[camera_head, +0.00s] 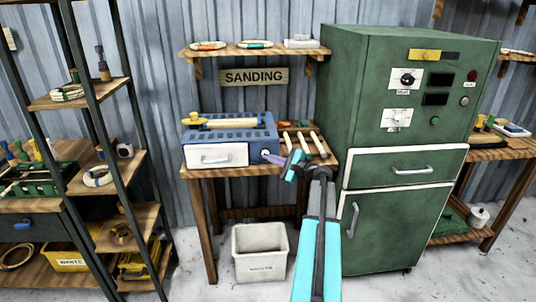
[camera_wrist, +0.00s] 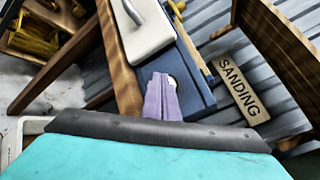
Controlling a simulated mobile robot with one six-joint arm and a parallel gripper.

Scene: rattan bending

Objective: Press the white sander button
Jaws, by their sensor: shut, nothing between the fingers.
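The blue sander (camera_head: 228,139) sits on a wooden table under the SANDING sign, with a white drawer front (camera_head: 216,156) that has a handle. The white sander button (camera_head: 265,153) is at the right end of the sander's blue front. In the wrist view the button (camera_wrist: 173,81) shows as a pale round spot, partly hidden by my fingertips. My gripper (camera_head: 273,158) has purple fingers that are shut and empty. Its tips (camera_wrist: 161,80) are right at the button; I cannot tell whether they touch it.
Wooden-handled tools (camera_head: 303,139) lie on the table right of the sander. A green cabinet (camera_head: 400,140) stands close on the right. A white bin (camera_head: 260,252) is on the floor below. A shelf (camera_head: 254,50) hangs above the sign (camera_head: 254,77).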

